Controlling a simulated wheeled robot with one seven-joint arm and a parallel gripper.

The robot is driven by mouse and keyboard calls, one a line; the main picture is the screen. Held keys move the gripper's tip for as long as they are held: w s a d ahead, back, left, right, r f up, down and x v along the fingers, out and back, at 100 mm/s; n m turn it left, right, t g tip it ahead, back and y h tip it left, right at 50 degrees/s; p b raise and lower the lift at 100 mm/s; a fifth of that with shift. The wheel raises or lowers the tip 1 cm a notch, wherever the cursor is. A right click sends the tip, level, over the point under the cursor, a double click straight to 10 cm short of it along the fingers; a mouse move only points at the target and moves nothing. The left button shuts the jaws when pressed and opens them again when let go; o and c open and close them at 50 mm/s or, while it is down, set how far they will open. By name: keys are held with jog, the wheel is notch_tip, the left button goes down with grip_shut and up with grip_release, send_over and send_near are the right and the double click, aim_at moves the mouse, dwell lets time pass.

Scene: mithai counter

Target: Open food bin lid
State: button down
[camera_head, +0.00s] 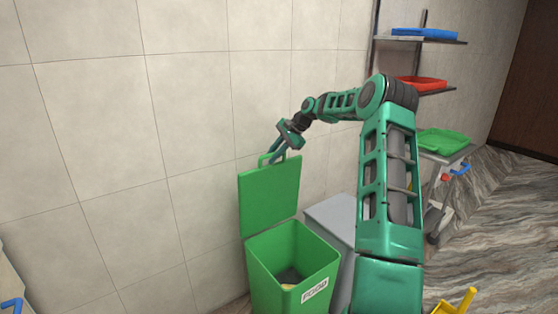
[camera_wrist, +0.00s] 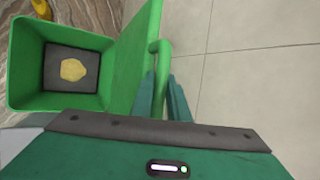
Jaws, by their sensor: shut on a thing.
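The green food bin (camera_head: 293,263) stands against the tiled wall, with a white label reading FOOD on its front. Its green lid (camera_head: 268,194) is raised and stands about upright at the bin's back edge. My gripper (camera_head: 279,151) is at the top of the lid, shut on the lid handle (camera_head: 264,160). In the wrist view the two fingers of my gripper (camera_wrist: 164,97) close around the handle (camera_wrist: 160,62) beside the lid (camera_wrist: 138,55). The open bin (camera_wrist: 22,65) shows a dark inside with a round yellowish thing (camera_wrist: 73,70) at the bottom.
A grey bin (camera_head: 330,214) stands right beside the food bin. A trolley with a green tray (camera_head: 443,141) is further right, below wall shelves with a red tray (camera_head: 420,83) and a blue tray (camera_head: 424,33). A yellow thing (camera_head: 455,302) is at the lower right.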

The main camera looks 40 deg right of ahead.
jog(key=shift+w, duration=0.25)
jog(key=c, duration=1.7)
grip_release()
jog(key=shift+s, duration=0.1)
jog(key=shift+s+d+r, duration=0.15)
jog(key=shift+d, duration=0.05)
jog(key=v, duration=1)
jog(key=shift+a+r, duration=0.1)
jog(key=shift+r, duration=0.2)
